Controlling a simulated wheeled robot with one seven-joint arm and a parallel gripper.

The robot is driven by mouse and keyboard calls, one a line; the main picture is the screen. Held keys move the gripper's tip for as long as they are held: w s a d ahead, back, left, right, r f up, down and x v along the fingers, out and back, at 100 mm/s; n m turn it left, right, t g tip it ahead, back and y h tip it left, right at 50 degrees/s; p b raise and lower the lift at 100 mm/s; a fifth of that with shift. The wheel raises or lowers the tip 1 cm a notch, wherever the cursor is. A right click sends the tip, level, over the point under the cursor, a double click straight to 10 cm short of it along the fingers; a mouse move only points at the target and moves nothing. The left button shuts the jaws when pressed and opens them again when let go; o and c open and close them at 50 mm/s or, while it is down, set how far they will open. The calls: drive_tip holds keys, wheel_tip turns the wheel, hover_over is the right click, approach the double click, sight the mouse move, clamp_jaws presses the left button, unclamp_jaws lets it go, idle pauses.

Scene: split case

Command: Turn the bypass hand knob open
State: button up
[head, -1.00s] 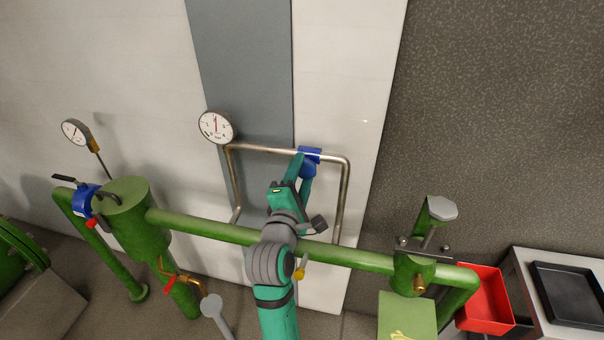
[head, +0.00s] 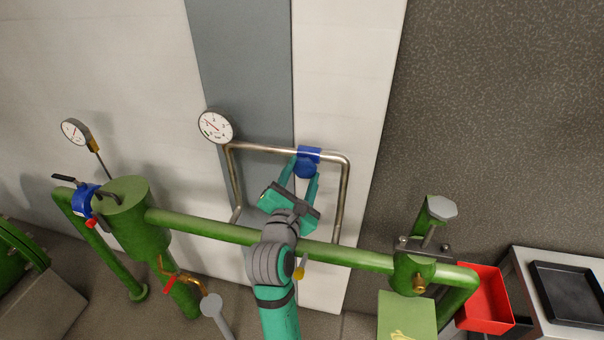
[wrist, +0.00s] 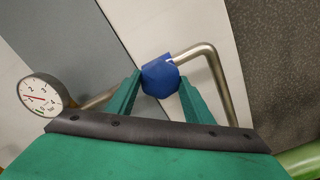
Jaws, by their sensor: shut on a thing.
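The bypass hand knob (head: 306,169) is blue and sits below a blue valve body (head: 309,154) on the thin steel bypass pipe. It also shows in the wrist view (wrist: 160,79), between my fingertips. My gripper (head: 305,178) is teal and reaches up to the knob from below, one finger on each side, shut on it. In the wrist view my gripper (wrist: 160,88) has both fingertips at the knob's sides. A round dial gauge (head: 215,126) stands at the left end of the bypass pipe; its red needle points to the upper left.
The thick green main pipe (head: 210,226) runs below the bypass, behind my arm. A green strainer body (head: 128,218) and second gauge (head: 75,131) stand left. A red bin (head: 486,301) and black tray (head: 568,294) are at right.

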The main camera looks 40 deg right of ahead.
drive_tip(key=shift+f, duration=0.1)
idle(0.3)
drive_tip(key=o, duration=1)
drive_tip(key=shift+o, duration=0.2)
drive_tip(key=v, duration=1.1)
